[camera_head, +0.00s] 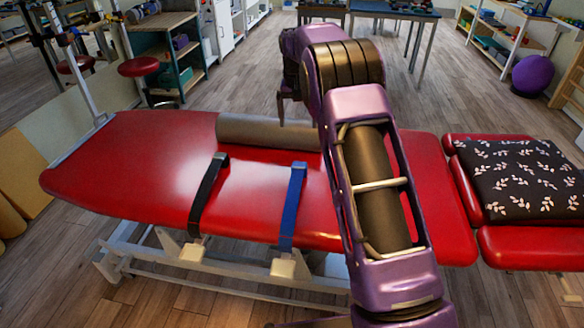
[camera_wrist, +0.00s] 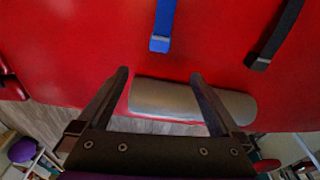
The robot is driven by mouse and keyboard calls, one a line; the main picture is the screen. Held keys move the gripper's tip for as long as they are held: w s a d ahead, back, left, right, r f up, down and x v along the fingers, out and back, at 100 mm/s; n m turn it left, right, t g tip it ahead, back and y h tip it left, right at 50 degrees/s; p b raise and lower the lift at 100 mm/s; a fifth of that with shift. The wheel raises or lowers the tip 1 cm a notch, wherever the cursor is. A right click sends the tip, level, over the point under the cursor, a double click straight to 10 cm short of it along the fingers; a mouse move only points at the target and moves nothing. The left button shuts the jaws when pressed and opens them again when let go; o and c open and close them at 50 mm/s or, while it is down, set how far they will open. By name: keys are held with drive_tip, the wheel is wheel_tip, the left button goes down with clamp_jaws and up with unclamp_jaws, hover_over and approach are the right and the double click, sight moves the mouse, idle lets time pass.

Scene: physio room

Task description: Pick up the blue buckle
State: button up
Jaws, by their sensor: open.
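The blue strap (camera_head: 292,208) lies across the red treatment table (camera_head: 140,160). Its blue buckle end (camera_head: 299,166) lies flat on the red top, just in front of the grey roll. In the wrist view the blue buckle (camera_wrist: 160,43) shows at upper middle, beyond my fingertips and roughly centred between them. My gripper (camera_wrist: 160,73) is open and empty, apart from the buckle. In the head view my purple arm reaches over the table and its gripper is mostly hidden.
A grey roll (camera_head: 268,132) lies along the table's far edge, below my fingers in the wrist view. A black strap (camera_head: 207,195) lies left of the blue one. A patterned black cushion (camera_head: 520,180) rests on the right section.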

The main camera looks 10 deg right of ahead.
drive_tip(key=b, duration=0.1)
hover_over(299, 164)
drive_tip(key=s, duration=0.1)
drive_tip(key=shift+m, duration=0.4)
drive_tip(key=f, duration=1.4)
drive_tip(key=shift+s+a, duration=0.15)
drive_tip(key=shift+a, duration=0.1)
drive_tip(key=shift+w+d+f+b, duration=0.1)
drive_tip(key=shift+w+f+b, duration=0.1)
drive_tip(key=shift+f, duration=0.75)
drive_tip(key=shift+w+d+f+b, duration=0.15)
drive_tip(key=shift+f, duration=0.8)
drive_tip(key=shift+w+d+f+b, duration=0.1)
drive_tip(key=shift+w+f+b, duration=0.1)
drive_tip(key=shift+f, duration=0.75)
drive_tip(key=c, duration=1.5)
